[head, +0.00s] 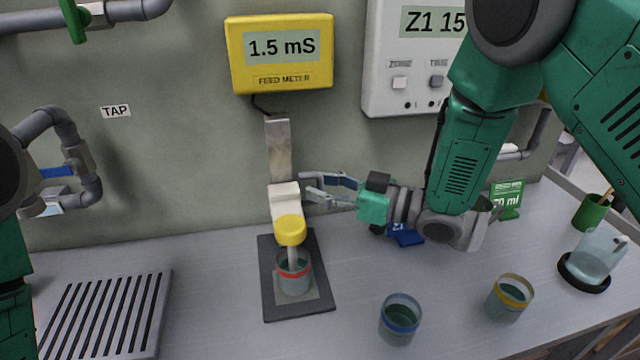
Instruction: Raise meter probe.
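The meter probe has a yellow cap (291,230) and a pale shaft that reaches down into a red-banded cup (294,274). A white carriage (284,200) on a metal post (278,150) bears the probe. The cup stands on a dark base plate (318,285). The yellow feed meter (279,53) on the wall reads 1.5 mS. My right gripper (312,186) is beside the carriage on its right, with its fingers spread apart. I cannot tell whether a finger touches the carriage. My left arm shows at the left edge, but its gripper is out of view.
A blue-banded cup (400,318) and a yellow-banded cup (510,297) stand at the front right. A clear jug (592,257) sits on a black coaster near the right edge. A slatted drain tray (105,315) lies front left, below the tap pipes.

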